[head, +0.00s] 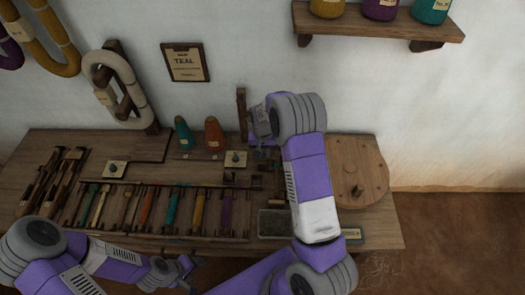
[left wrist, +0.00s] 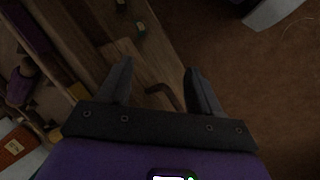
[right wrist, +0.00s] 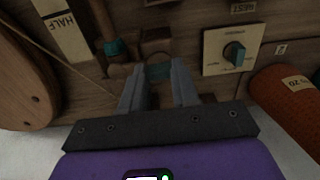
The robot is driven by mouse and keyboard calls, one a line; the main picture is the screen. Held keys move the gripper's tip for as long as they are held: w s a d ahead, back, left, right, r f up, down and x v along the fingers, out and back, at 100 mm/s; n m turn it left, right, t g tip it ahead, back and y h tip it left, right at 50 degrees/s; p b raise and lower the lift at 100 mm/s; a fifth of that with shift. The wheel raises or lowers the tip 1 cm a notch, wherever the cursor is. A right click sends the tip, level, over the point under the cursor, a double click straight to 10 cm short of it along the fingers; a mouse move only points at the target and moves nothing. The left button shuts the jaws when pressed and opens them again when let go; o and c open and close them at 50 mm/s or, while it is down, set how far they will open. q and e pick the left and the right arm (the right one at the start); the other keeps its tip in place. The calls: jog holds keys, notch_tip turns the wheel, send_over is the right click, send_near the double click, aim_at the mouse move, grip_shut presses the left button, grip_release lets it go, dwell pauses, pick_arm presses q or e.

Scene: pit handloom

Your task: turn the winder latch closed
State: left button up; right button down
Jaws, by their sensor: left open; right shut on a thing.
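The piece looks like the winder latch's grip, but I cannot tell for sure how the latch is turned. In the head view my right gripper (head: 263,150) is partly hidden by my own arm, left of the round wooden winder wheel (head: 365,165). That wheel's edge also shows in the right wrist view (right wrist: 20,85). My left gripper (head: 184,268) is open and empty near the bench's front edge; it also shows in the left wrist view (left wrist: 160,78).
A plate with a teal knob (right wrist: 235,52) and an orange cone (right wrist: 290,105) stand close to my right gripper. A teal-tipped wooden peg (right wrist: 115,47) is on its other side. A rack of coloured tools (head: 160,208) fills the bench's front. A shelf with jars (head: 380,24) hangs above.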

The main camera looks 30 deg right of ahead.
dwell(0.4)
jog(key=c, duration=0.8)
grip_release()
jog(key=shift+c, duration=0.2)
jog(key=shift+r+p, duration=1.1)
jog(key=shift+r, duration=2.7)
